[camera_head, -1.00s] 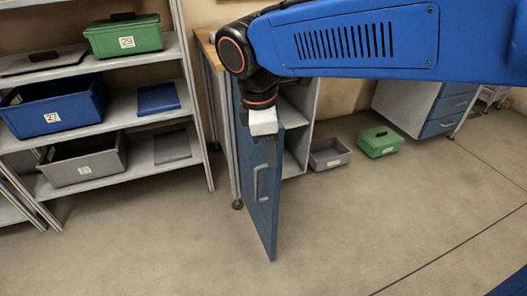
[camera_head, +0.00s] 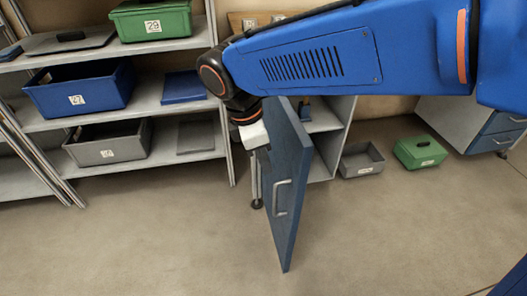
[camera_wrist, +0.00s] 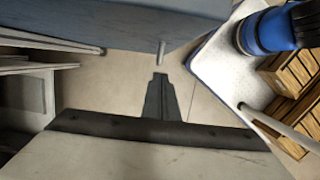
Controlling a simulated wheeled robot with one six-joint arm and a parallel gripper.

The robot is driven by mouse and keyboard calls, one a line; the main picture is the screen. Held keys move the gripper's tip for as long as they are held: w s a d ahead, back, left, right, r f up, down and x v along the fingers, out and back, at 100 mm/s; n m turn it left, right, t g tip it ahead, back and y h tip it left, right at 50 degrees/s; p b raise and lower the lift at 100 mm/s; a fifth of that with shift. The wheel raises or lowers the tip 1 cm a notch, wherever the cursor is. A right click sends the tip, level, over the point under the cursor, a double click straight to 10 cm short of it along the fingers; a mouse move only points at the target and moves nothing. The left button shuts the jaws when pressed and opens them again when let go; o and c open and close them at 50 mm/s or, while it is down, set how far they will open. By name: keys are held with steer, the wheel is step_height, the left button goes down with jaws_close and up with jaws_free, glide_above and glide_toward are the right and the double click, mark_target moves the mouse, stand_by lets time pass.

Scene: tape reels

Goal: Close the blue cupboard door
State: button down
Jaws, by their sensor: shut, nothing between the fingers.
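The blue cupboard door (camera_head: 292,165) stands open in the head view, swung out from the grey cupboard (camera_head: 338,125) under the workbench. Its metal handle (camera_head: 281,197) is on the face towards the left. My gripper (camera_head: 264,162) is shut and empty, at the upper left of the door, beside that face and above the handle. I cannot tell whether it touches the door. In the wrist view my shut fingers (camera_wrist: 159,80) point to the floor. The door (camera_wrist: 100,22) fills the top there, with its handle (camera_wrist: 161,52) just beyond the fingertips.
A shelf rack (camera_head: 195,92) with a green box (camera_head: 150,22), a blue bin (camera_head: 80,92) and a grey bin (camera_head: 105,146) stands left. A grey tray (camera_head: 361,160) and a green box (camera_head: 420,151) lie on the floor right of the cupboard. The front floor is clear.

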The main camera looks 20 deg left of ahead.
mark_target(288, 181)
steer(key=d+f, duration=0.1)
steer(key=w+d+f, duration=0.1)
steer(key=f, duration=0.1)
steer(key=w+d+f, duration=0.1)
steer(key=shift+f, duration=0.2)
steer(key=shift+w+d, duration=0.35)
steer(key=shift+d, duration=0.3)
